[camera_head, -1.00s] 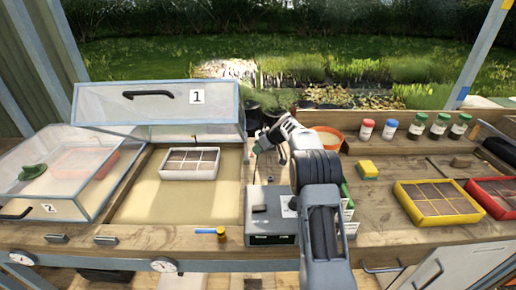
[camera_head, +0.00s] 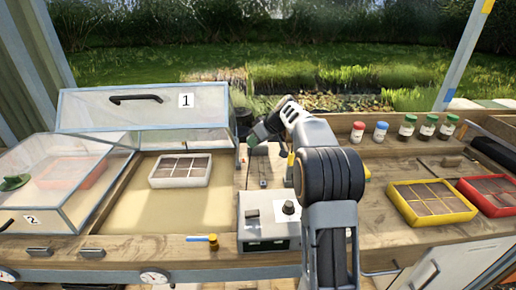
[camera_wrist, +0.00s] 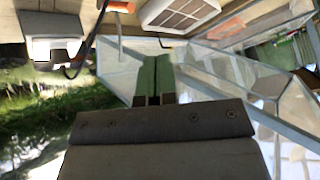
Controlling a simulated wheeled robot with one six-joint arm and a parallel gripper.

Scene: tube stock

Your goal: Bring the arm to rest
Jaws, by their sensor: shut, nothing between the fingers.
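My arm rises from the bottom of the head view and bends left over the bench. My gripper (camera_head: 254,141) is above the bench just right of the raised lid numbered 1. In the wrist view my gripper's green fingers (camera_wrist: 152,62) are together, with nothing between them. No object is held, and the gripper does not visibly touch the bench.
A white tray (camera_head: 180,171) sits in the bed under lid 1 (camera_head: 150,106). Lid 2 (camera_head: 95,195) is closed at left. A grey box (camera_head: 268,232) stands close below my arm. Yellow (camera_head: 431,201) and red (camera_head: 486,183) trays and several capped bottles are right.

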